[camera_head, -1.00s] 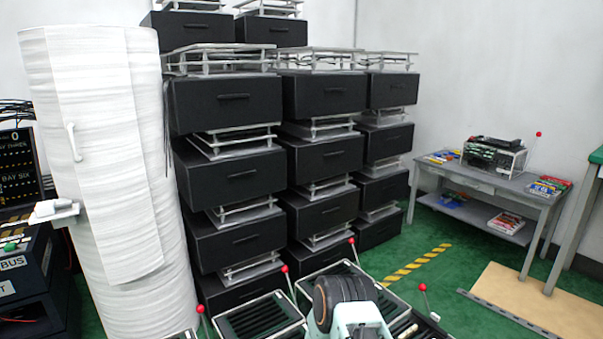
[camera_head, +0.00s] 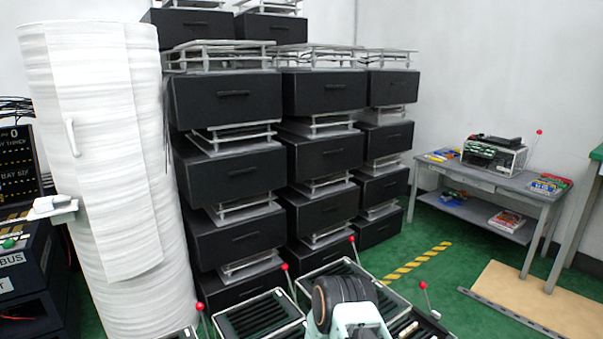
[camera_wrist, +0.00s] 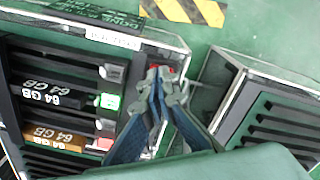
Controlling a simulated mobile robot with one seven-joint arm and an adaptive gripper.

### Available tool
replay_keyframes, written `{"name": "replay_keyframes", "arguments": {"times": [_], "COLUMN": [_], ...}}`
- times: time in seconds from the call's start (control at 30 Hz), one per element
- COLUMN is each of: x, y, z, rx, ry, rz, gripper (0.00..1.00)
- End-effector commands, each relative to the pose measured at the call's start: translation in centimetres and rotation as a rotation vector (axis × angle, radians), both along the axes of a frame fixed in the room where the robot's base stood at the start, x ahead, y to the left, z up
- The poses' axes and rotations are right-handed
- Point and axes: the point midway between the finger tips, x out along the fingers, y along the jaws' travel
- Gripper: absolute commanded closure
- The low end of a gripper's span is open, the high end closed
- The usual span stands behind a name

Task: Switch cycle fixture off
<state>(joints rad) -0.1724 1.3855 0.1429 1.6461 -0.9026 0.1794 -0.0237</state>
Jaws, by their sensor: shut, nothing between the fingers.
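Several dark slotted fixtures with red-knobbed levers stand low in front of me. In the head view these include a left fixture (camera_head: 258,318), a middle fixture (camera_head: 376,297) and a right one by a red knob (camera_head: 423,285). I cannot tell from the head view which is the cycle fixture. In the wrist view my gripper (camera_wrist: 163,82) is shut and empty, over the right edge of a fixture (camera_wrist: 122,72) with "64 GB" modules and a small white label too blurred to read surely. A bit of red (camera_wrist: 167,71) shows right at the fingertips. My gripper is hidden in the head view.
A second slotted fixture (camera_wrist: 280,125) lies right of my gripper, across a green gap. Stacked black drawers (camera_head: 235,175) and a white wrapped column (camera_head: 100,160) stand behind. A grey table (camera_head: 480,178) is at right; a tan board (camera_head: 540,305) lies on the floor.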

Motion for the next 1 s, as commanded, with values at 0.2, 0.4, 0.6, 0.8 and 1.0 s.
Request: {"name": "replay_keyframes", "arguments": {"times": [0.2,0.4,0.6,0.8,1.0], "x": [0.0,0.0,0.0,0.0,0.0], "y": [0.0,0.0,0.0,0.0,0.0], "z": [-0.4,0.1,1.6,3.2,4.9], "rx": [0.000,0.001,0.000,0.000,0.000], "ry": [0.000,0.000,-0.001,-0.001,0.000], "rz": [0.000,0.000,0.001,0.001,0.000], "gripper": [1.00,1.00,1.00,1.00,1.00]}}
